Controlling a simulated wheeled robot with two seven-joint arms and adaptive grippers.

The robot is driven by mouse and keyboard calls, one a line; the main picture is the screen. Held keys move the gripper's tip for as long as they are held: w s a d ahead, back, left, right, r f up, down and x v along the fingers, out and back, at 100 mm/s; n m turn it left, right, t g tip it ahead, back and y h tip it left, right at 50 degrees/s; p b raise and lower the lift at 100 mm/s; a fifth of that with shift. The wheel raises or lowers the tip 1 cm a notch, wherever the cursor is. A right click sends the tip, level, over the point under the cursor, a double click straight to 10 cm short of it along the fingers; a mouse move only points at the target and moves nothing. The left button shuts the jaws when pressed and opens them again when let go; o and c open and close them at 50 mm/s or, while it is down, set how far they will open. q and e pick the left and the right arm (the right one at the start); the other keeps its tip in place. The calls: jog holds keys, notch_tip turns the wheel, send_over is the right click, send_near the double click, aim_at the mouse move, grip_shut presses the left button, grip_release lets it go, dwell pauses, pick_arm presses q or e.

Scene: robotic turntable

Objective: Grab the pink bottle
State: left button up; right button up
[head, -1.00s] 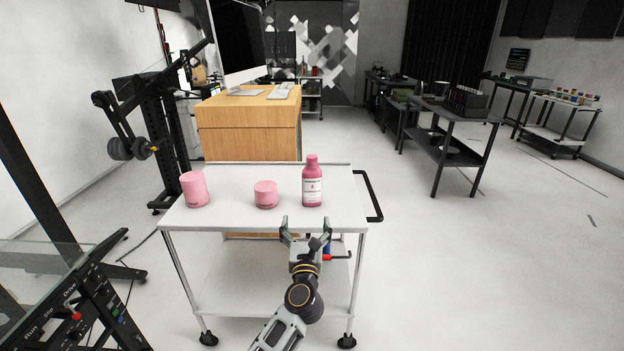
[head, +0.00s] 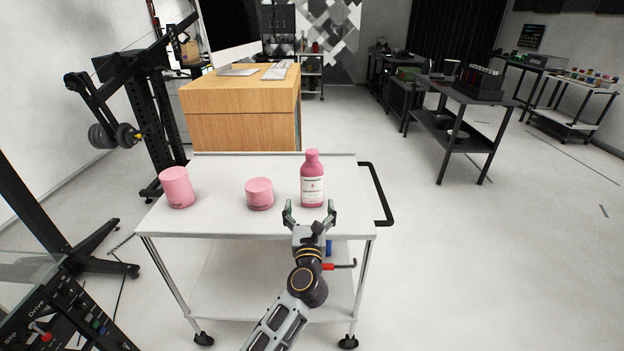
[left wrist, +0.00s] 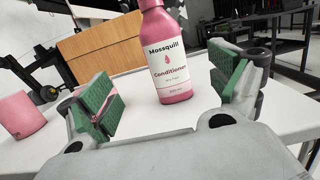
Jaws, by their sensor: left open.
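The pink bottle (head: 312,182) stands upright on the white cart (head: 230,222), near its right side, with a white label. In the left wrist view the bottle (left wrist: 167,60) stands ahead between the fingers, and its label reads "Mossquill Conditioner"; its top is cut off. My left gripper (head: 309,208) is open and empty, just in front of the bottle with its fingers pointing at it. In the left wrist view the left gripper's green-padded fingers (left wrist: 168,95) are wide apart, with the bottle beyond them. My right gripper is not in view.
A short pink jar (head: 259,194) and a taller pink container (head: 176,188) stand left of the bottle on the cart. A black handle (head: 380,195) is at the cart's right end. A wooden desk (head: 240,115) is behind.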

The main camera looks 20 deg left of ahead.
aim_at(310, 180)
pick_arm(q)
jog(key=shift+s+r, duration=0.1)
dwell(0.3)
jog(key=shift+x, duration=4.35)
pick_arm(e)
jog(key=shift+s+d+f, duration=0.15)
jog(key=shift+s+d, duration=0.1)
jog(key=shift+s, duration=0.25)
pick_arm(q)
jog(key=shift+r, duration=0.1)
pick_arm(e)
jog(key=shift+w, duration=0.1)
